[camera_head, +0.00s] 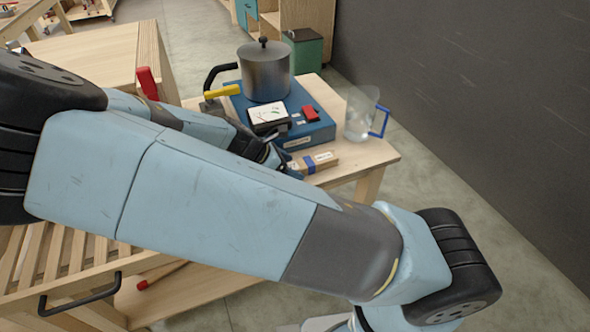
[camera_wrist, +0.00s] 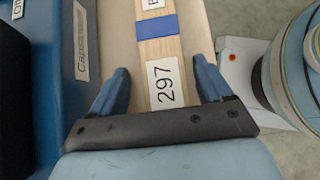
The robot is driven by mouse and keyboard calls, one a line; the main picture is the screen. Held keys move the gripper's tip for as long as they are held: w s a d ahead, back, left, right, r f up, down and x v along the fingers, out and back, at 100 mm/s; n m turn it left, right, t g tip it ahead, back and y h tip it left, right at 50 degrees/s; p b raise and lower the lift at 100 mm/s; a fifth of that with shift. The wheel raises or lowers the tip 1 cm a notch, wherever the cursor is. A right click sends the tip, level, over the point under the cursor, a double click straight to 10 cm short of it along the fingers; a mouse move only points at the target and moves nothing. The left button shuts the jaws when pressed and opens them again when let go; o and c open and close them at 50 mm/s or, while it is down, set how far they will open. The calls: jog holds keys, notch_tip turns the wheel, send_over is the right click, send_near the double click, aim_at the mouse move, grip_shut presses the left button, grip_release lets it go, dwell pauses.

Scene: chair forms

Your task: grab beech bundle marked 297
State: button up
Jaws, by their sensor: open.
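The beech bundle (camera_wrist: 153,55) is a pale wooden strip stack with a blue band and a white label reading 297. In the wrist view it runs up between the two fingers of my gripper (camera_wrist: 160,66), which is open with a finger on each side and a gap beside the wood. In the head view the bundle (camera_head: 324,164) lies on the wooden table in front of a blue device. My gripper (camera_head: 284,166) is at its left end there, partly hidden behind my arm. Contact between fingers and bundle cannot be made out.
The blue device (camera_head: 312,131) carries a metal pot (camera_head: 265,74) and stands close behind the bundle. A clear jug (camera_head: 360,112) with a blue handle is at the table's right. The table's bare edge (camera_head: 375,157) lies right of the bundle. A dark wall (camera_head: 480,110) is farther right.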

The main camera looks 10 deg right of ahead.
jog(key=shift+c, duration=0.3)
jog(key=c, duration=1.2)
jog(key=shift+c, duration=0.2)
